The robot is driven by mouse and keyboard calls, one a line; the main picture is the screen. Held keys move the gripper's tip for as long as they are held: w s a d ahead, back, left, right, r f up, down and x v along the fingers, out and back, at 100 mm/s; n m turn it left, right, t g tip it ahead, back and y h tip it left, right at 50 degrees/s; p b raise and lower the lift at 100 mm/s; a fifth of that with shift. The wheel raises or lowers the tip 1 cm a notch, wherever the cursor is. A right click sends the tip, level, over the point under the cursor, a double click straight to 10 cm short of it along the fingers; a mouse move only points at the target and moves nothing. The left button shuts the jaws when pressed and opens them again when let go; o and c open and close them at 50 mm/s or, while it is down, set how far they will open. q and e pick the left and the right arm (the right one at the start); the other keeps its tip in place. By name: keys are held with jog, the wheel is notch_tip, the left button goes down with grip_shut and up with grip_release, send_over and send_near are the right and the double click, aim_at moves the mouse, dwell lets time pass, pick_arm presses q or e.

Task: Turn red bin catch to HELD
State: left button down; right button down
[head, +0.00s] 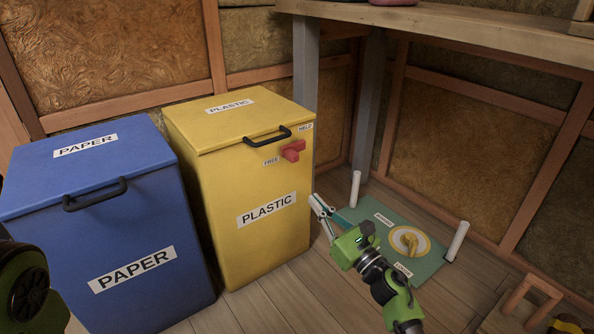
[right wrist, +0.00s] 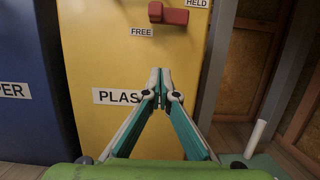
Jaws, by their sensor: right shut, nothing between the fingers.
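The red catch (head: 292,151) is on the front of the yellow PLASTIC bin (head: 240,180), near its right edge. Its bar lies roughly level, between the FREE label (head: 271,162) at lower left and the HELD label (head: 305,127) at upper right. My left gripper is out of view.
The blue PAPER bin (head: 110,220) stands to the left. A black handle (head: 267,136) juts out above the catch. A green board (head: 370,222) with a yellow knob and white posts lies on the floor at right. A wooden bench (head: 450,30) overhangs at upper right.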

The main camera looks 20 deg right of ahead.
jog(key=b+x, duration=0.3)
jog(key=x, duration=0.6)
jog(key=shift+w+a, duration=0.1)
jog(key=shift+w, duration=0.2)
jog(key=shift+w+r+p, duration=0.15)
jog(key=shift+r+p, duration=0.65)
jog(key=shift+r, duration=1.3)
